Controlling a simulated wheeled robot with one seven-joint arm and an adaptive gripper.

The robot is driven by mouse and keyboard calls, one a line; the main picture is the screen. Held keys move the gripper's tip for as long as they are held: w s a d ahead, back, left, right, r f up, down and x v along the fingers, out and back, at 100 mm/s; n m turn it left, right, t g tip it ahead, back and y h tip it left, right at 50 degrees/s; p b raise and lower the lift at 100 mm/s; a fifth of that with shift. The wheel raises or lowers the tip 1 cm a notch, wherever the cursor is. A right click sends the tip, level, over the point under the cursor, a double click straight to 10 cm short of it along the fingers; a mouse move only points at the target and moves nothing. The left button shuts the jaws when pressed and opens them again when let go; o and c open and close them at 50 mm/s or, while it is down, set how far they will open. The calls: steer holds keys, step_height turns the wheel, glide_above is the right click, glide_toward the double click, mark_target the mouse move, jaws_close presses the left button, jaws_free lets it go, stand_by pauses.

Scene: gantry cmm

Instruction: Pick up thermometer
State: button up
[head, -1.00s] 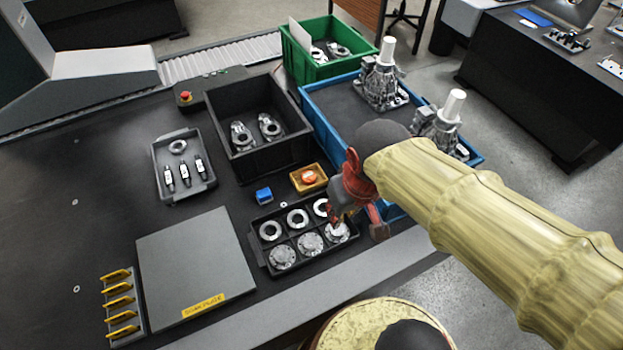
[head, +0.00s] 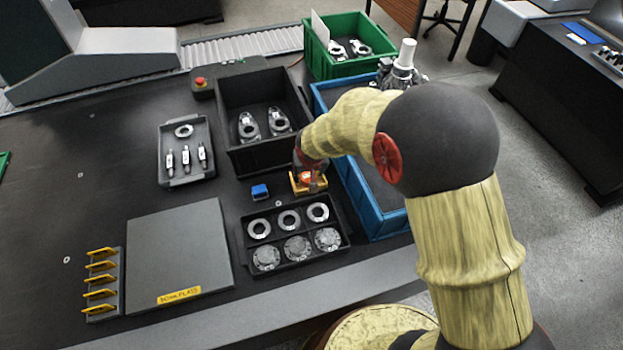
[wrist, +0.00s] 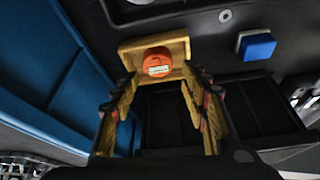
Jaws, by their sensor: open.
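The thermometer appears to be the round orange piece (head: 306,177) with a pale display, which sits in a small yellow holder (head: 295,186) on the dark table. In the wrist view the orange thermometer (wrist: 157,61) and its yellow holder (wrist: 128,52) are in plain sight. My gripper (wrist: 158,76) is open and empty, its two fingers on either side of the thermometer in that view. In the head view my gripper (head: 309,163) is over the holder and partly hides it and the thermometer. I cannot tell the exact gap between fingertips and thermometer.
A blue block (head: 260,192) lies just left of the holder. A black bin (head: 235,120) stands behind, a blue tray (head: 375,220) to the right, and a black parts tray (head: 290,268) with rings and discs in front. A grey plate (head: 180,250) lies left.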

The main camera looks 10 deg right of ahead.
mark_target(308, 177)
steer(key=b+x, duration=0.1)
steer(key=x, duration=0.2)
steer(key=b+x, duration=0.2)
steer(key=x, duration=0.2)
steer(key=shift+w+d+f, duration=0.2)
steer(key=shift+w, duration=0.15)
steer(key=c, duration=0.8)
steer(key=shift+r, duration=0.15)
steer(key=shift+c, duration=0.2)
